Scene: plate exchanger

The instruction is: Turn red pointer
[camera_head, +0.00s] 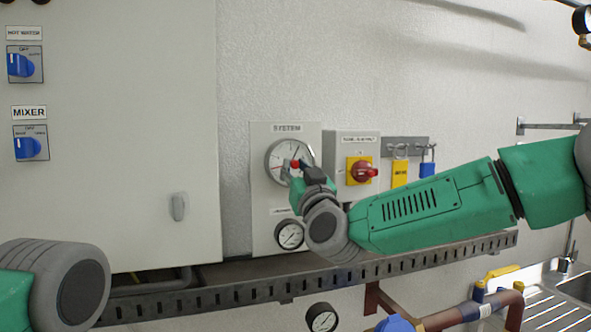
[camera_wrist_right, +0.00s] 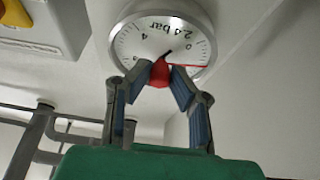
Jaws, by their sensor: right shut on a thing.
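The round system gauge (camera_head: 279,155) has a white dial and sits on a pale panel in the head view. It also shows in the right wrist view (camera_wrist_right: 138,42), turned over, with a black needle. The red pointer (camera_wrist_right: 160,76) has a red knob at the dial's centre and a thin red line running right to the rim near the 0. My right gripper (camera_wrist_right: 160,70) is shut on the red knob, with a blue-padded finger on each side. In the head view the hand (camera_head: 300,164) partly covers the dial's right side. My left gripper is out of view.
A smaller gauge (camera_head: 289,235) sits below, close to my right wrist. To the right are a red rotary switch (camera_head: 362,172) on yellow and yellow (camera_head: 400,173) and blue (camera_head: 427,169) padlocks. A slotted metal rail (camera_head: 230,298) runs below the panels.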

